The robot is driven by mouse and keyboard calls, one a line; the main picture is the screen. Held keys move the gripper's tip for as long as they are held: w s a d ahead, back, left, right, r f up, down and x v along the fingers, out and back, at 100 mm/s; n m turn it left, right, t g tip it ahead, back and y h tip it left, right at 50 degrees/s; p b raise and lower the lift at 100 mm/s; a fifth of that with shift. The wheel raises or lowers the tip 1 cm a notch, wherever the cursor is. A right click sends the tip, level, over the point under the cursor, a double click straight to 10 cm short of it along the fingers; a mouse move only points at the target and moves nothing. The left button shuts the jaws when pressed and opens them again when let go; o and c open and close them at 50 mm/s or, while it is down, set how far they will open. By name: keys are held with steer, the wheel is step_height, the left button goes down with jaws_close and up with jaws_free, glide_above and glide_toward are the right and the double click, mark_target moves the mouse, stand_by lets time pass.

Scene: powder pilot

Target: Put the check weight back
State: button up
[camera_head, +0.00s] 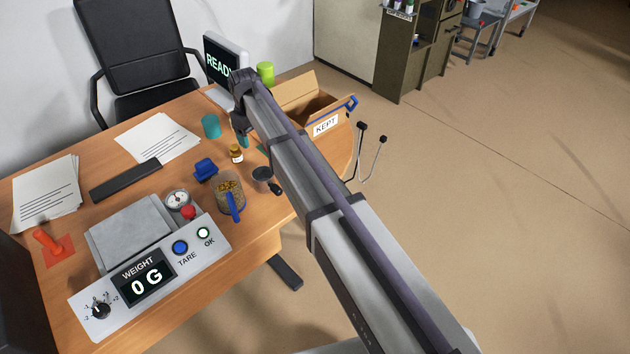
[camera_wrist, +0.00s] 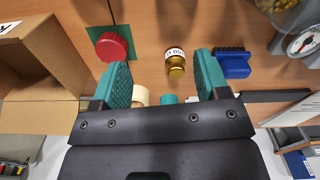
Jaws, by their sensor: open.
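The check weight, a small brass bottle-shaped piece with a white label, stands upright on the wooden desk in the head view (camera_head: 237,155). It also shows in the wrist view (camera_wrist: 176,66), between the lines of my two teal fingers and a little nearer the right one. My gripper (camera_wrist: 162,68) is open and empty, pointing down toward the desk; I cannot tell its height above the weight. In the head view my gripper (camera_head: 242,137) is partly hidden by my arm. The scale (camera_head: 130,232) has an empty pan and reads 0 G.
A blue block (camera_head: 205,169), a jar of granules (camera_head: 229,188) and a teal cup (camera_head: 211,126) stand close to the weight. A red knob (camera_wrist: 111,46) sits on a green square (camera_wrist: 122,36). An open KEPT box (camera_head: 322,108) is at the desk's right end.

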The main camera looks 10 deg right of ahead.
steer(key=s+d+m, duration=0.2)
steer(key=s+d, duration=0.3)
steer(key=s, duration=0.5)
steer(key=s+d+m, duration=0.3)
steer(key=s+d, duration=0.3)
steer(key=s, duration=0.4)
steer(key=s+d+m, duration=0.2)
steer(key=s+d, duration=0.4)
steer(key=s, duration=0.4)
steer(key=shift+s, duration=0.25)
steer(key=shift+r, duration=0.2)
step_height(320, 180, up, 3)
steer(key=p, duration=0.3)
